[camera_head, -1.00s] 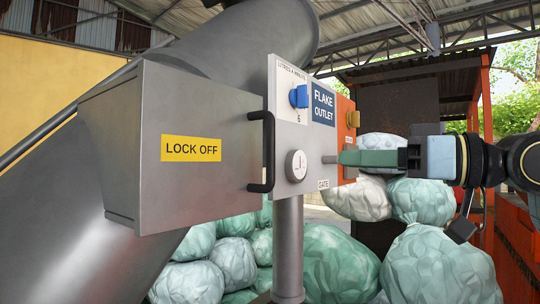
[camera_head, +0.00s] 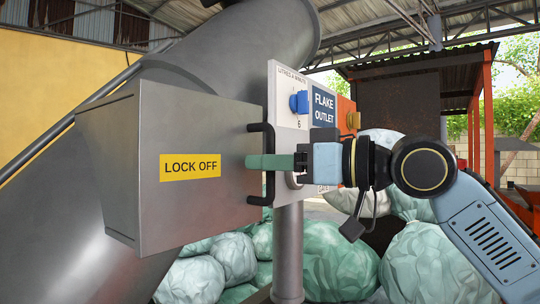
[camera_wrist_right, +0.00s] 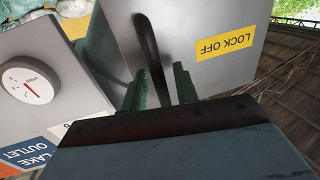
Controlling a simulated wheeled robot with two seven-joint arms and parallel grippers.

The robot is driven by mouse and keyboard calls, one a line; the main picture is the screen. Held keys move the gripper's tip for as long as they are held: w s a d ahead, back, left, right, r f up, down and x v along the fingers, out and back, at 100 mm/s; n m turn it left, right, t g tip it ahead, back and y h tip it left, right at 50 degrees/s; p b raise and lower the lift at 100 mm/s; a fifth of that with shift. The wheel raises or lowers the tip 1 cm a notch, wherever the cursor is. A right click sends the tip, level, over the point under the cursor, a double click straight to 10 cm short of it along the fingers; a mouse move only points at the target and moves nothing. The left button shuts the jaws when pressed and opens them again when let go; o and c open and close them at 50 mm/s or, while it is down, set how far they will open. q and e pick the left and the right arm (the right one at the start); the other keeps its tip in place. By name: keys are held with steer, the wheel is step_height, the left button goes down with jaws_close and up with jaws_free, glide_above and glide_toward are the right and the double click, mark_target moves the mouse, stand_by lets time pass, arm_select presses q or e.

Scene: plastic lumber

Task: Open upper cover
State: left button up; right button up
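The upper cover is a grey metal box (camera_head: 195,130) with a yellow LOCK OFF label, and its front face is flush in view. A black bar handle (camera_head: 270,138) stands at its right edge. My right gripper (camera_head: 252,162) reaches in from the right, its green fingers level with the middle of the handle. In the right wrist view, the handle (camera_wrist_right: 147,45) passes between the two fingers of the right gripper (camera_wrist_right: 161,88). The fingers are apart, with a gap visible beside the bar; firm contact does not show. My left gripper is not in view.
The gauge (camera_wrist_right: 28,82) shows in the wrist view. A large grey pipe (camera_head: 60,215) runs behind. Pale green sacks (camera_head: 340,265) lie below.

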steer(key=shift+a, duration=0.15)
jaws_close()
stand_by(0.4)
